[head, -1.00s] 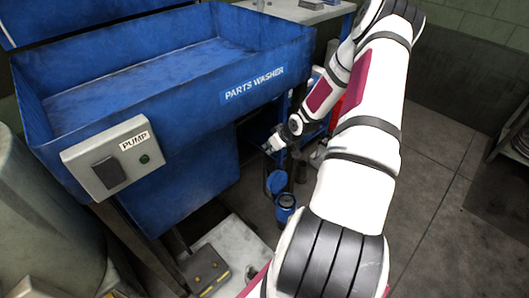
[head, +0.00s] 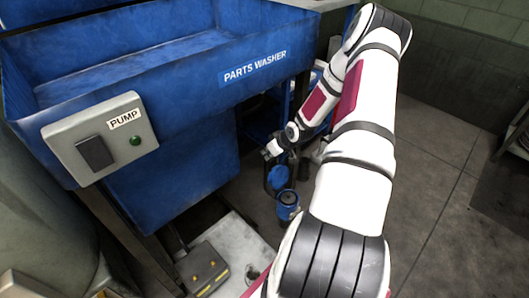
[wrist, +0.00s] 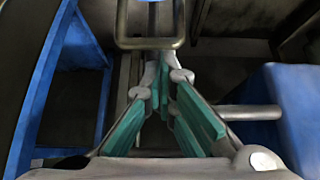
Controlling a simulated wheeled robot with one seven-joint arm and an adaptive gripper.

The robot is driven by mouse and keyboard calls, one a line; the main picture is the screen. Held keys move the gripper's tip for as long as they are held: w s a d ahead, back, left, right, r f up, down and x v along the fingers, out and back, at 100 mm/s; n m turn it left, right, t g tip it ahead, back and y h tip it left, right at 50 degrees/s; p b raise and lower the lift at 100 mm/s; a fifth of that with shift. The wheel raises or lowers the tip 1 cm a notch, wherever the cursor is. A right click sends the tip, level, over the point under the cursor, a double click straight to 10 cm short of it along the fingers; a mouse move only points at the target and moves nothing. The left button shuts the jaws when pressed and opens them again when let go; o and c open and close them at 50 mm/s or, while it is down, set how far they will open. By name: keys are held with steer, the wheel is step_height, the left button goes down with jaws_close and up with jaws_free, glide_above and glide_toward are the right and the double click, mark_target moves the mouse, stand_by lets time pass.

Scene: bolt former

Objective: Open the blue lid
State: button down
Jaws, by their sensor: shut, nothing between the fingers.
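A small blue can (head: 288,211) stands low beside the parts washer, and its round top shows a dark opening. A round blue lid (head: 278,177) stands tilted up at the can's far edge. My gripper (head: 268,154) is just above and left of the lid in the head view; I cannot tell whether they touch. In the wrist view my gripper (wrist: 163,68) has its teal-padded fingers closed together with nothing between them. A blue surface (wrist: 290,105) fills the right of the wrist view; I cannot tell which part it is.
The blue parts washer (head: 170,100) with a pump switch box (head: 98,138) is on the left. A metal loop (wrist: 150,43) crosses the wrist view above the fingertips. Open floor (head: 430,190) is at the right.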

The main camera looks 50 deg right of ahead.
steer(key=shift+s, duration=0.1)
steer(key=s+p, duration=0.1)
steer(key=s+r+p, duration=0.1)
steer(key=s, duration=0.1)
steer(key=shift+s+a+p, duration=0.1)
steer(key=shift+s+p, duration=0.15)
steer(key=shift+p, duration=0.05)
stand_by(0.4)
steer(key=w+p+v, duration=0.1)
steer(key=p+v, duration=0.2)
steer(key=v, duration=0.5)
steer(key=shift+r+p, duration=0.3)
steer(key=shift+r, duration=0.1)
